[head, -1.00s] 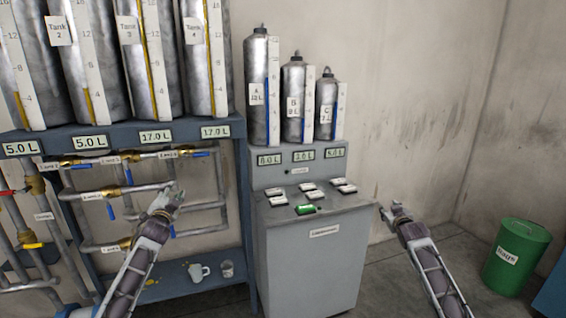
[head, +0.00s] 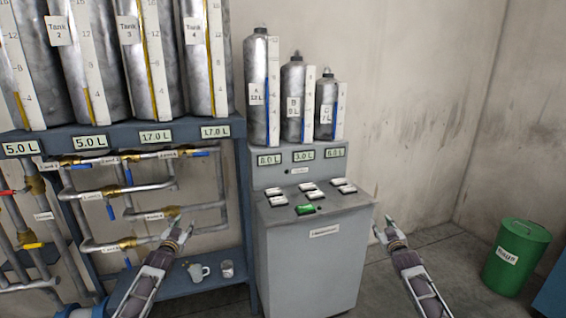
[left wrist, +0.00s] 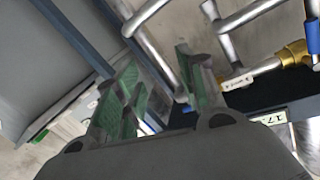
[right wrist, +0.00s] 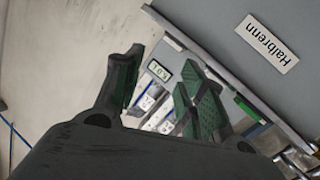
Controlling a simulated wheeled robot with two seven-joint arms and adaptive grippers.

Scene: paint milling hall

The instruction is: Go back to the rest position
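My left gripper (head: 180,226) is in front of the lower pipes of the tank rack, left of the grey cabinet. In the left wrist view its green-padded fingers (left wrist: 160,92) are apart with nothing held between them. My right gripper (head: 388,230) is in the air just right of the grey cabinet. In the right wrist view its fingers (right wrist: 158,92) are also apart and empty.
The grey cabinet (head: 318,265) carries several switches, one lit green (head: 305,209), and cylinders A (head: 257,65), B and C. A pipe rack (head: 150,218) stands left. A green bin (head: 515,260) stands right.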

